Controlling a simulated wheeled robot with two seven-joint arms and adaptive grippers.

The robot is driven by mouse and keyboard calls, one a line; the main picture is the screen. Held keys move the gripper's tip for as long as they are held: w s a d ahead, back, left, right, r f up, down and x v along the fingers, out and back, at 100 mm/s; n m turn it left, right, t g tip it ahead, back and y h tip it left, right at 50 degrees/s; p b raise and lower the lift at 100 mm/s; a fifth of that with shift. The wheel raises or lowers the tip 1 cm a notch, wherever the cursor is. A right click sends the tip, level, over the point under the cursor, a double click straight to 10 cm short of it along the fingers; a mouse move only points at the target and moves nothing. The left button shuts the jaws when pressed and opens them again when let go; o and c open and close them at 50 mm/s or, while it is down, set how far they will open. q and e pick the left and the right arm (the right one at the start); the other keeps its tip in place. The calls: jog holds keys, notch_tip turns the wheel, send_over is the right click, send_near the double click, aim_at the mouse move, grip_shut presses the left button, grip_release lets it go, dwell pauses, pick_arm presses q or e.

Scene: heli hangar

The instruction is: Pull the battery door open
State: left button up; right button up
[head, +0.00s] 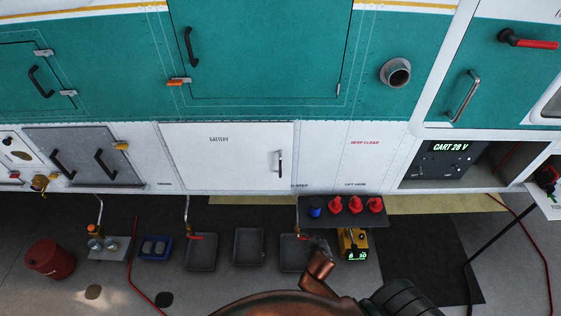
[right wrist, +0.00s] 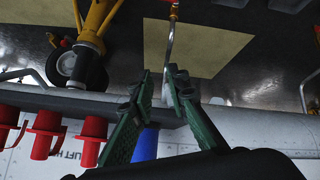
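The white battery door (head: 225,165), marked BATTERY, sits flush in the lower hull panel in the head view and looks closed. Its upright handle (head: 280,164) is near the door's right edge. My right gripper (right wrist: 158,72) shows in the right wrist view with its two green fingers apart and nothing held between the tips. The door and handle are not recognisable in that view. In the head view my copper-coloured arm comes up from the bottom, below and right of the handle, apart from it; its fingers cannot be made out there. My left gripper is not in view.
A dark shelf (head: 322,219) with red caps (head: 355,206) and a blue cap (head: 315,207) juts out below right of the door. A yellow unit (head: 353,243) is beneath it. Black trays (head: 249,246) and a red bucket (head: 50,258) stand on the floor.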

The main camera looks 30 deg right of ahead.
notch_tip(320, 180, up, 5)
jog(key=m+t+h+p, duration=0.1)
jog(key=m+t+h, duration=0.1)
jog(key=t, duration=0.8)
send_near(280, 163)
jog(key=x, duration=0.4)
jog(key=p+x, duration=0.1)
jog(key=x, duration=0.5)
jog(key=shift+w+d, duration=0.15)
jog(key=shift+w, duration=0.1)
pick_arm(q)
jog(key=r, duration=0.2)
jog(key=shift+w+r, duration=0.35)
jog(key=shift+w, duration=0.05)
pick_arm(e)
jog(key=shift+c, duration=0.2)
grip_shut()
jog(key=shift+s+f, duration=0.1)
